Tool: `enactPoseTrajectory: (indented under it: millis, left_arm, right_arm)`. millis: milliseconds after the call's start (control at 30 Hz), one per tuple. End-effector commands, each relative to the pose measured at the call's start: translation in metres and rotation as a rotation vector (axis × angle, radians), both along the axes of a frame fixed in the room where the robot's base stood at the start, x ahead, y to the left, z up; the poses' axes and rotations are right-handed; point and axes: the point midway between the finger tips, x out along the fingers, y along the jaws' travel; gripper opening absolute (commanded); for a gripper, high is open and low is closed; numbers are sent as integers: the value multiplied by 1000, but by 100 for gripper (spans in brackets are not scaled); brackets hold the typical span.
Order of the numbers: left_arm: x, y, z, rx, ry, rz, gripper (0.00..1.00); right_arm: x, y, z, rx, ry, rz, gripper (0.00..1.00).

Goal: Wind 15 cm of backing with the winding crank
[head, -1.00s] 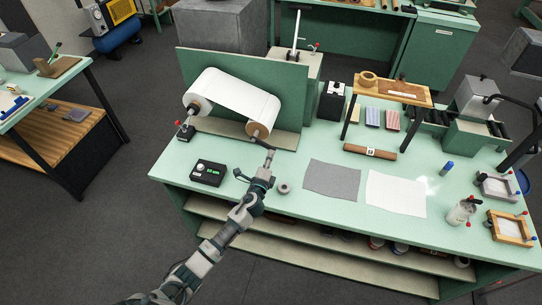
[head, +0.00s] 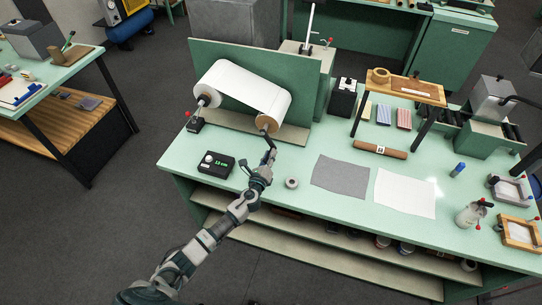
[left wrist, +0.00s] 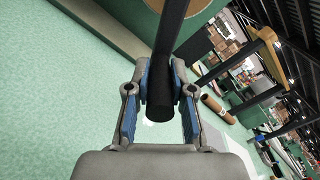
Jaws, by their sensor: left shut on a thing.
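The white backing (head: 243,92) runs as a wide sheet between two rollers in front of a green upright panel. The winding crank (head: 271,145) is at the right roller's near end (head: 266,122). My left gripper (head: 267,163) is at the crank's handle, below that roller end. In the left wrist view, the black handle (left wrist: 160,105) sits between the blue-padded fingers of my left gripper (left wrist: 160,88), which is shut on it. A small black counter box (head: 216,164) with green digits, which look like 13 cm, stands left of the gripper. My right gripper is not in view.
A small grey ring (head: 292,183) lies just right of my left gripper. A grey cloth (head: 340,177) and a white cloth (head: 405,193) lie farther right. A wooden stand (head: 408,88) is behind them. A red-knobbed black block (head: 195,124) stands by the left roller.

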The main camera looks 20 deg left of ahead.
Motion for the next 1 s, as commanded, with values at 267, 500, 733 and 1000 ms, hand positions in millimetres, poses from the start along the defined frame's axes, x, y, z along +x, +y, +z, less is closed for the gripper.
enactPoseTrajectory:
  millis: [267, 500, 733, 1000]
  left_arm:
    - [-1, -1, -3, 9, 3, -3, 0]
    - [-1, -1, -3, 8, 4, -3, 40]
    - [-1, 0, -2, 7, 1, -1, 48]
    - [-17, 1, -3, 9, 2, -2, 48]
  right_arm:
    - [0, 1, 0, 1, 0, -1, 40]
    - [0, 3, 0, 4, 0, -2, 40]
    - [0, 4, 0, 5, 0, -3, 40]
    - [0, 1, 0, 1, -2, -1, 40]
